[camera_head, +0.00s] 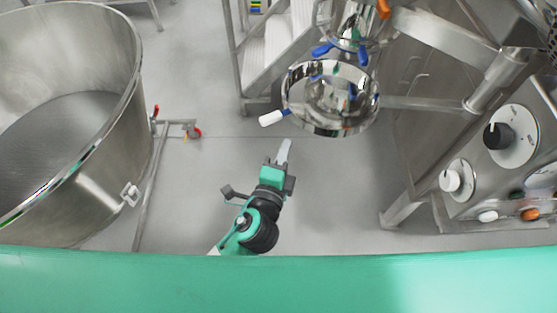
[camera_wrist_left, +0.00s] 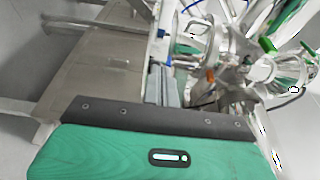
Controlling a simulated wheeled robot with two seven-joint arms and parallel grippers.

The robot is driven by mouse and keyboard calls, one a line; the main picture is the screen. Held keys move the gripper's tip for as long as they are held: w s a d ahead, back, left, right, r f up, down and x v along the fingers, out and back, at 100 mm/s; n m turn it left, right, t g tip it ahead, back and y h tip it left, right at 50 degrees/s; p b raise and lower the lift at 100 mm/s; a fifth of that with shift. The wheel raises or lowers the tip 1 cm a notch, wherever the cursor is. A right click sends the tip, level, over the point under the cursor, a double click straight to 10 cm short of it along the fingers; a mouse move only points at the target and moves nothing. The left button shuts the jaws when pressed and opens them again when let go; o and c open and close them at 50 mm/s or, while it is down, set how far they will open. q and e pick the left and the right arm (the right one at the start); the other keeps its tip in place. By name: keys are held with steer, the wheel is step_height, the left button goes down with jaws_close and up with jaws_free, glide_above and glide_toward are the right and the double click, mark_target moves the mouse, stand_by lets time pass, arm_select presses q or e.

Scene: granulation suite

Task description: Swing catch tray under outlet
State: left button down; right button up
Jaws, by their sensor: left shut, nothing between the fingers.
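The catch tray (camera_head: 330,118) is a shiny round steel dish at the upper middle of the head view. Its white-tipped handle (camera_head: 272,118) sticks out to the left. A polished steel outlet (camera_head: 352,22) with blue clamps shows just above the tray in the picture; I cannot tell how well the two line up. My left gripper (camera_head: 284,150) is shut and empty, a little below the handle in the picture and apart from it. In the left wrist view, the fingers (camera_wrist_left: 165,88) point towards shiny steel parts that I cannot clearly tell apart. My right gripper is not in view.
A large open steel bowl (camera_head: 128,110) on a wheeled frame stands at left. A steel rack (camera_head: 240,60) is behind. A control panel (camera_head: 500,165) with knobs and a steel frame stand at right. The grey floor around my left arm is clear.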

mark_target(286, 114)
arm_select(q)
steer(key=w+p, duration=0.1)
steer(key=w, duration=0.4)
steer(key=shift+w+a+r+p, duration=0.1)
steer(key=shift+w+p, duration=0.15)
steer(key=shift+p, duration=0.15)
steer(key=shift+w+a, duration=0.35)
steer(key=shift+w, duration=0.15)
